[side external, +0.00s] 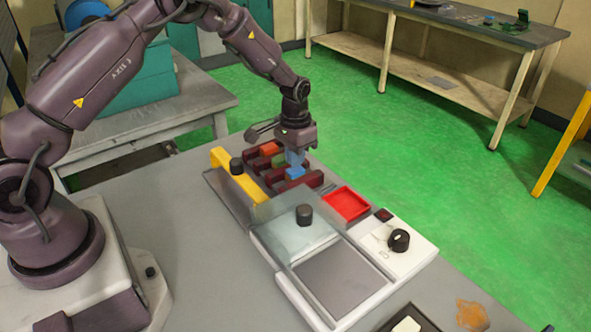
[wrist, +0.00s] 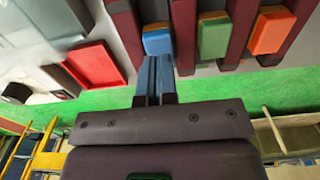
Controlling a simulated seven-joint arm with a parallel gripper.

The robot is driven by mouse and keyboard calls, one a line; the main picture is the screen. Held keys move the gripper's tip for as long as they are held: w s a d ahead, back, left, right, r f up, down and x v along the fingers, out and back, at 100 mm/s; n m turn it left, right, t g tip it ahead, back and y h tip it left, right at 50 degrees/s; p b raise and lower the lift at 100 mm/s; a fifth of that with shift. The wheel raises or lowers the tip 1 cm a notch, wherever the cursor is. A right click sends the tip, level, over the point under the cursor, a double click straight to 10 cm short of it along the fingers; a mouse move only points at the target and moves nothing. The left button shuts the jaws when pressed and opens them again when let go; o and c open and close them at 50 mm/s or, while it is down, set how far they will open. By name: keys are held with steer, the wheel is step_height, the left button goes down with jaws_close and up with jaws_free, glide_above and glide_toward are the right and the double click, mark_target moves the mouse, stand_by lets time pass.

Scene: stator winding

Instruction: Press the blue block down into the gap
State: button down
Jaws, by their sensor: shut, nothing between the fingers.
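The blue block (side external: 294,172) sits between dark red bars (side external: 310,180) of the slotted fixture in the side view. My gripper (side external: 295,158) is above the blue block in the side view, fingers pointing down. In the wrist view its blue-grey fingers (wrist: 155,68) are together, with their tips at or very near the block. I cannot tell whether they touch it. Nothing is held.
A green block (wrist: 214,35) and an orange block (wrist: 272,30) sit in neighbouring gaps. A red tray (side external: 346,203), a clear cover with a black knob (side external: 304,214), a yellow bar (side external: 240,172) and a white dial box (side external: 398,240) stand close by. Bare grey table (side external: 200,270) lies nearer the camera.

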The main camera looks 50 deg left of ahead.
mark_target(295, 169)
steer(key=shift+r, duration=2.8)
steer(key=s+d+r+t, duration=0.2)
steer(key=s+d+r, duration=0.2)
steer(key=s+r, duration=0.7)
steer(key=s+d+r+t, duration=0.3)
steer(key=s+r, duration=0.8)
steer(key=s, duration=0.5)
steer(key=shift+s+d+r+t, duration=0.3)
steer(key=shift+d, duration=0.15)
